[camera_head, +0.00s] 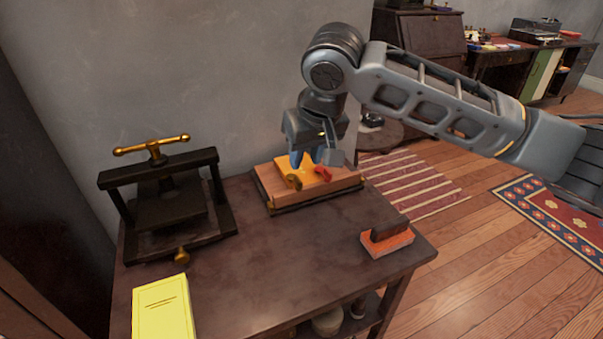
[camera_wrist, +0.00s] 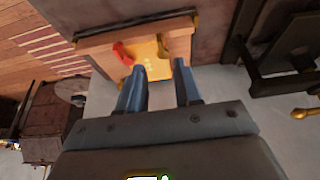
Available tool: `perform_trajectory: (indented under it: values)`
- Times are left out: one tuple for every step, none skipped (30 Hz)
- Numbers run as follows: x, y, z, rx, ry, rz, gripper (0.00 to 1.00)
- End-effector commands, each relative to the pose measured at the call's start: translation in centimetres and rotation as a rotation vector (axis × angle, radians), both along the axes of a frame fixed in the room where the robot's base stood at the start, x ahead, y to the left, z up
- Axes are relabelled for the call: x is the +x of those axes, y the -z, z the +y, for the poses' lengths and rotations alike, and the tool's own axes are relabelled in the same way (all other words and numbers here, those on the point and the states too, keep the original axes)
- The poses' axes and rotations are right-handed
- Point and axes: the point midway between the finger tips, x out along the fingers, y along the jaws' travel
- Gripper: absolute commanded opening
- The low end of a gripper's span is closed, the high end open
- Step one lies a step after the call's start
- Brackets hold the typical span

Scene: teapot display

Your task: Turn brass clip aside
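The brass clip (camera_head: 293,182) is a small curved gold piece at the front of a wooden block with an orange-yellow panel (camera_head: 286,164). The block lies at the back of the dark table. A red piece (camera_head: 323,174) sits to the clip's right. My gripper (camera_head: 304,158) points down over the panel, its two blue fingers apart with nothing visible between them. In the wrist view, the fingers (camera_wrist: 159,66) reach toward the panel (camera_wrist: 145,53), with the red piece (camera_wrist: 122,53) beyond the left fingertip. Contact with the panel cannot be told.
A black press (camera_head: 170,205) with a brass handle stands at the table's left. A yellow booklet (camera_head: 163,308) lies at the front left. An orange block with a dark top (camera_head: 387,243) is at the right edge. The table's middle is clear; a wall stands behind.

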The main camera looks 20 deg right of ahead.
Motion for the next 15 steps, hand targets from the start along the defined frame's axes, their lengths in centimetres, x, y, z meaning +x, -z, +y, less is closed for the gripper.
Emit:
perform_trajectory:
  values:
    - [0.1, 0.4, -0.1, -0.003, 0.001, 0.003, 0.34]
    - [0.2, 0.7, -0.1, -0.003, 0.001, 0.003, 0.34]
    - [0.4, 1.2, 0.0, -0.002, 0.001, 0.003, 0.34]
    - [0.6, 1.6, 0.0, -0.002, 0.001, 0.003, 0.34]
    - [0.7, 2.0, -0.1, -0.001, 0.002, 0.003, 0.34]
    - [1.0, 2.7, 0.0, -0.001, 0.000, 0.003, 0.34]
    - [1.2, 3.1, 0.0, -0.001, 0.000, 0.003, 0.34]
    - [1.4, 3.5, 0.0, -0.001, 0.001, 0.003, 0.34]
    - [1.6, 4.1, 0.0, -0.001, 0.000, 0.003, 0.34]
    - [1.7, 4.5, 0.0, -0.001, 0.000, 0.003, 0.34]
    - [1.9, 4.9, 0.0, 0.000, 0.001, 0.002, 0.34]
    - [2.1, 5.4, 0.0, 0.000, 0.000, 0.002, 0.34]
    - [2.3, 5.7, 0.0, 0.000, 0.000, 0.002, 0.34]
    - [2.4, 6.0, 0.0, 0.001, 0.000, 0.002, 0.34]
    - [2.5, 6.3, 0.0, 0.000, 0.000, 0.002, 0.34]
